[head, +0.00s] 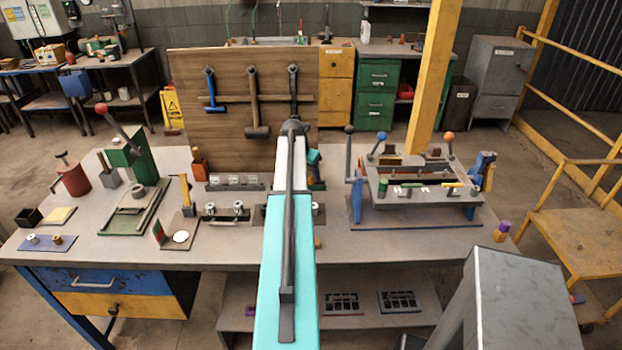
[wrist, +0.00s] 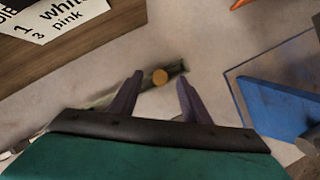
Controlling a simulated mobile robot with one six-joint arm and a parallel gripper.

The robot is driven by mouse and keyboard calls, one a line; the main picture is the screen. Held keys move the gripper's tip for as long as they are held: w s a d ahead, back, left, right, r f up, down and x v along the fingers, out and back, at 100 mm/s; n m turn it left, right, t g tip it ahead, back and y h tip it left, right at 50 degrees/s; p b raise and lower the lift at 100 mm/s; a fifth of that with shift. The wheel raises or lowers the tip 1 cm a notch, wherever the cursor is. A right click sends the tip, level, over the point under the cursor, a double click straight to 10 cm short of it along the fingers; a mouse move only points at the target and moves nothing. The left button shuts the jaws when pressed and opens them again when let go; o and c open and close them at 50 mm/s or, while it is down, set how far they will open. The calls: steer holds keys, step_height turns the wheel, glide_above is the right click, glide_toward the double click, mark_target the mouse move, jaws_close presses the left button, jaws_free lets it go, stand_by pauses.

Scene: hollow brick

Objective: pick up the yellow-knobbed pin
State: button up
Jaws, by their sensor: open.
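My gripper (wrist: 156,85) is open, with one dark finger on each side of the knob's line and nothing visibly clamped. The gap in depth between fingers and knob is unclear. In the head view my arm covers this part of the bench, and my fingertips are hidden.
A wooden tool board (head: 200,140) stands at the back. A clamping fixture with a blue base plate (head: 365,216) is to the right; blue parts (wrist: 275,108) show at right in the wrist view. Small blocks and holders crowd the left bench.

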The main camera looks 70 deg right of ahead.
steer(key=shift+d+f, duration=0.25)
steer(key=shift+f, duration=0.4)
jaws_close()
steer(key=shift+r, duration=0.2)
steer(key=shift+r+b, duration=0.85)
steer(key=shift+r, duration=0.6)
steer(key=s+a+r+b, duration=0.1)
steer(key=s+a+b, duration=0.3)
steer(key=s+a, duration=0.6)
steer(key=shift+s+a+r+b, duration=0.3)
steer(key=shift+s+a+r, duration=0.1)
steer(key=shift+s, duration=0.6)
steer(key=shift+r, duration=0.1)
